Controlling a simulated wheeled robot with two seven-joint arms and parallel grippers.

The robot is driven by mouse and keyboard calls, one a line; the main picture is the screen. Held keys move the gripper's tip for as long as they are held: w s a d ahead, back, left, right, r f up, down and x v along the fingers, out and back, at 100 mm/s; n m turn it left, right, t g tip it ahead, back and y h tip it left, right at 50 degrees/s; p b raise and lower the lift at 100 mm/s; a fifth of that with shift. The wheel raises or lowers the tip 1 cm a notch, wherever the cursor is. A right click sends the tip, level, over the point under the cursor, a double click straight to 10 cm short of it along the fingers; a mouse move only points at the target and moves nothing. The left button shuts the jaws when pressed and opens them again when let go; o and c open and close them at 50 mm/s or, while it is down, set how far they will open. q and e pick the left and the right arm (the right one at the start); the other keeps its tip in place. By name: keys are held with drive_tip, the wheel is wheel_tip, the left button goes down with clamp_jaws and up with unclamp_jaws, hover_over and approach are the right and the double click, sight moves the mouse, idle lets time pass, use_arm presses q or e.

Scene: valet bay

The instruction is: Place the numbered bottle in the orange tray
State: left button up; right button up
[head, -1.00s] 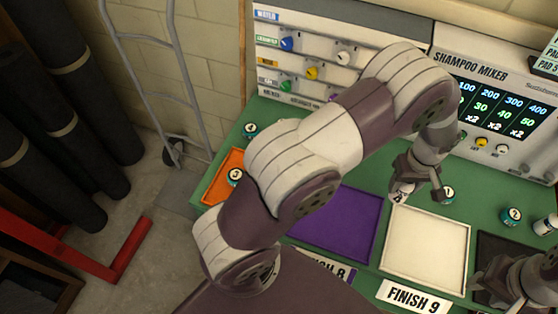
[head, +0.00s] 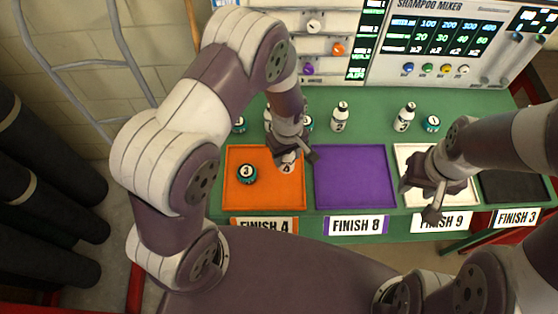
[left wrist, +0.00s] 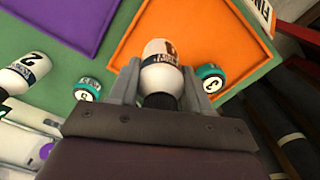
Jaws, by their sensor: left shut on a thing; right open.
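The white bottle numbered 4 (head: 287,167) is shut in my left gripper (head: 300,155), over the back right part of the orange tray (head: 262,204). In the left wrist view the bottle (left wrist: 160,62) lies between the two fingers with its dark cap end toward the palm, and the orange tray (left wrist: 200,32) is beyond it. I cannot tell whether the bottle touches the tray floor. A teal tin numbered 3 (head: 246,173) sits in the tray, left of the bottle. My right gripper (head: 434,205) is open and empty near the front of the white tray (head: 407,160).
A purple tray (head: 355,180) is right of the orange one, and a dark tray (head: 512,187) is at far right. Behind them stand white bottles (head: 340,117) (head: 404,117) and teal tins (head: 432,123) (head: 239,126). The shampoo mixer panel (head: 440,45) rises at the back.

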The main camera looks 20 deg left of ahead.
sight(283, 165)
use_arm(q)
drive_tip(key=f, duration=0.3)
drive_tip(key=f+p, duration=0.1)
drive_tip(key=shift+s+a+f, duration=0.2)
drive_tip(key=shift+s+f, duration=0.05)
drive_tip(key=shift+s, duration=0.15)
drive_tip(key=shift+w+f, duration=0.1)
drive_tip(key=shift+f, duration=0.1)
drive_tip(key=shift+a, duration=0.15)
drive_tip(key=shift+f, duration=0.1)
drive_tip(key=o, duration=1)
drive_tip(key=shift+o, duration=0.8)
